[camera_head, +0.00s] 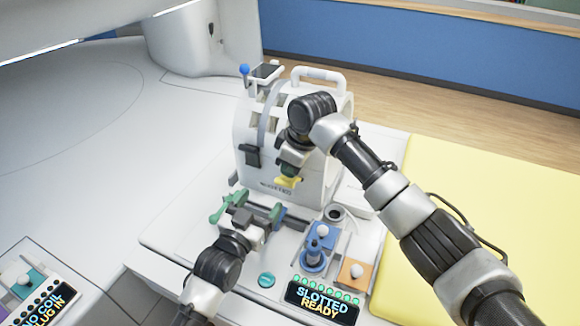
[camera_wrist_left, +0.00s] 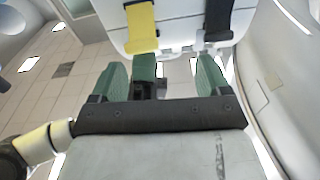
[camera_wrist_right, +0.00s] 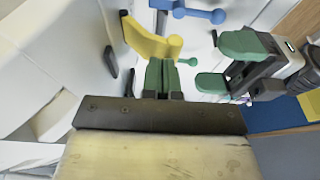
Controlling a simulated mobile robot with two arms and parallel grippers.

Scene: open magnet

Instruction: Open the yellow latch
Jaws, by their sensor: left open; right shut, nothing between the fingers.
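The yellow latch (camera_head: 288,181) sits low on the front of the white coil housing (camera_head: 325,165). My right gripper (camera_head: 289,170) is shut and empty just above it. In the right wrist view its closed green fingertips (camera_wrist_right: 161,64) lie against or very near the yellow latch (camera_wrist_right: 148,40); contact is unclear. My left gripper (camera_head: 250,208) is open and empty in front of the housing, below the latch. In the left wrist view the yellow latch (camera_wrist_left: 142,28) shows beyond its spread fingers (camera_wrist_left: 160,65), with a dark green piece at the latch's end, likely my right fingertips.
A blue lever (camera_wrist_right: 198,14) is beside the yellow latch. A yellow pad (camera_head: 480,220) covers the right side.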

